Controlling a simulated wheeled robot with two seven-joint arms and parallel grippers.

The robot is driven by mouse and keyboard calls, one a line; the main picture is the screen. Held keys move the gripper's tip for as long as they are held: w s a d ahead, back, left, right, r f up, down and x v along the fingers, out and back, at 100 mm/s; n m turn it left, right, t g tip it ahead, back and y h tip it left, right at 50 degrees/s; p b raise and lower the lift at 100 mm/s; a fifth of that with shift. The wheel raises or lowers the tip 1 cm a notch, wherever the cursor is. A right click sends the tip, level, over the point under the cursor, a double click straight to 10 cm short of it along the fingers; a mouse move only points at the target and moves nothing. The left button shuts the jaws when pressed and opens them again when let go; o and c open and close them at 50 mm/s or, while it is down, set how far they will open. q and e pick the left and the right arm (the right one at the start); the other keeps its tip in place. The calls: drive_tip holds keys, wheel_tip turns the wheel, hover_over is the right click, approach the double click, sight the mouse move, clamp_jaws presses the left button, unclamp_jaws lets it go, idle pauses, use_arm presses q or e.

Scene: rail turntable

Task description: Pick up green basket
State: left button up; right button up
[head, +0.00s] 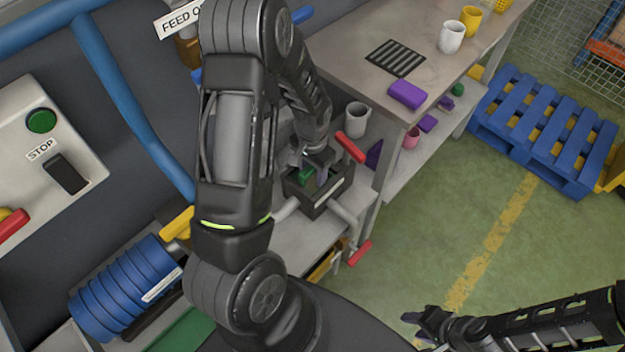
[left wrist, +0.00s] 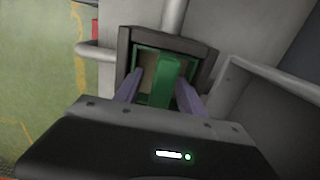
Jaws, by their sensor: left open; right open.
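The green basket (left wrist: 163,72) sits inside a dark square frame (left wrist: 122,45) in the left wrist view, with a green bar across its middle. In the head view only a small green part of the basket (head: 305,174) shows, largely covered by my left arm. My left gripper (head: 320,174) is over the dark frame. In the left wrist view its two open fingers (left wrist: 160,88) stand on either side of the green bar; I cannot tell whether they touch it. My right gripper (head: 432,318) is open and empty, low at the right over the floor.
Grey pipes and red handles (head: 350,147) surround the dark frame. A workbench (head: 345,42) with cups and a purple block (head: 406,94) stands behind. A blue pallet (head: 545,130) lies at the right. The green floor (head: 440,220) between is clear.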

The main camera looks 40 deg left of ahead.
use_arm(q)
drive_tip(key=shift+c, duration=0.6)
clamp_jaws()
idle(0.5)
